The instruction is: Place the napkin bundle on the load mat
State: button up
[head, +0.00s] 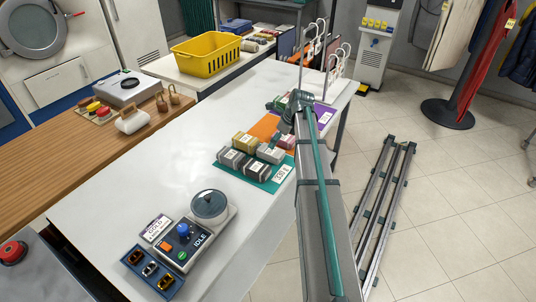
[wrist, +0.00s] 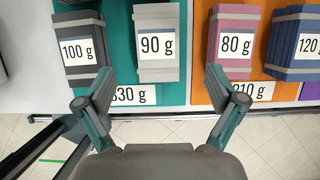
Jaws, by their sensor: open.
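Several labelled bundles lie on coloured mats; I cannot tell which one the task means. In the wrist view, a dark grey 100 g bundle (wrist: 80,50) and a light grey 90 g bundle (wrist: 158,70) lie on a teal mat (wrist: 118,40) tagged 330 g, its tag partly covered by a finger. A pink 80 g bundle (wrist: 238,15) and a slate-blue 120 g bundle (wrist: 295,55) lie on an orange mat (wrist: 200,60). My gripper (wrist: 158,82) is open and empty, its fingers spread to either side of the 90 g bundle's near end. I cannot tell its height.
In the head view, a purple mat (head: 326,114) lies beyond the orange one. A device with a round pan (head: 210,205) and a blue tray (head: 150,272) stand at the table's near end. The white tabletop (head: 150,170) is clear between. A yellow basket (head: 205,55) stands behind.

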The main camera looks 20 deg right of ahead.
aim_at(271, 151)
jog(key=x, duration=0.3)
jog(key=shift+a+p+x, duration=0.2)
jog(key=shift+p+x, duration=1.1)
jog(key=shift+x, duration=1.1)
jog(key=shift+f, duration=0.3)
jog(key=shift+f, duration=0.25)
jog(key=c, duration=1.4)
jog(key=shift+r, duration=0.15)
